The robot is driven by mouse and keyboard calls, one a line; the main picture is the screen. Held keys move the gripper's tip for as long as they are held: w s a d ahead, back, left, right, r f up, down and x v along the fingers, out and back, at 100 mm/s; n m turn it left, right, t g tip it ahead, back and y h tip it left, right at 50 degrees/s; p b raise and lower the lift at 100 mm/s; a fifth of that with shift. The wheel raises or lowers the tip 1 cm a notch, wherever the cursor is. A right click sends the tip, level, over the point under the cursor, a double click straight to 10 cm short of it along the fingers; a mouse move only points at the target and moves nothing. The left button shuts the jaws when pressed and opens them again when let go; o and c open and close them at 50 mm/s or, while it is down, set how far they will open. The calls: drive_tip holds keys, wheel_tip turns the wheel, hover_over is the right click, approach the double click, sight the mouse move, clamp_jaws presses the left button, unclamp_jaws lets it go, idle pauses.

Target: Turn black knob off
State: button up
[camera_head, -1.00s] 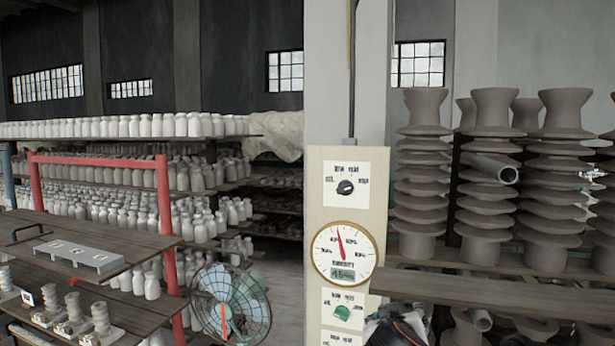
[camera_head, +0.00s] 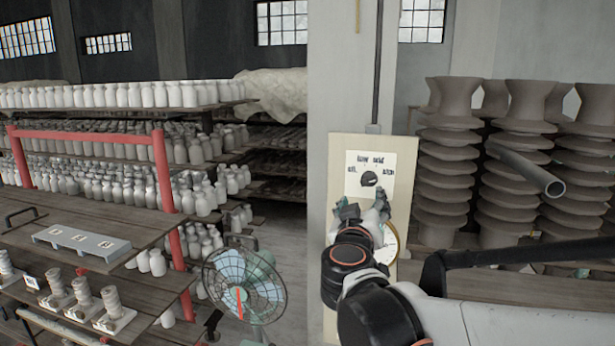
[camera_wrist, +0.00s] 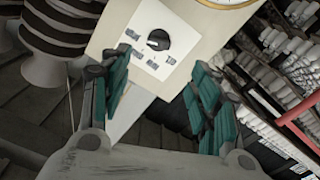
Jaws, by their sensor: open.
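The black knob (camera_head: 370,179) sits on a white label plate near the top of a pale panel (camera_head: 402,150) on the pillar. My gripper (camera_head: 361,208) is just below the knob in the head view, with my arm reaching up from the lower right. In the wrist view the knob (camera_wrist: 158,40) and its plate appear rotated, beyond and between the fingertips. My gripper (camera_wrist: 160,62) is open there, with teal finger pads either side and nothing between them. The fingers look apart from the knob. Its exact pointer setting is too small to read.
A round gauge (camera_head: 392,246) below the knob is mostly hidden by my arm. A wire fan (camera_head: 244,283) stands left of the pillar. Stacked dark insulators (camera_head: 447,180) and a grey pipe (camera_head: 525,168) are at right. Shelves of white bottles (camera_head: 120,96) fill the left.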

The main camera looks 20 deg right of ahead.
sight(369, 184)
drive_tip(key=p+x, duration=0.1)
drive_tip(key=x, duration=1.2)
drive_tip(key=shift+w+d, duration=0.2)
drive_tip(key=shift+d, duration=0.1)
drive_tip(key=shift+c, duration=0.3)
drive_tip(key=c, duration=1)
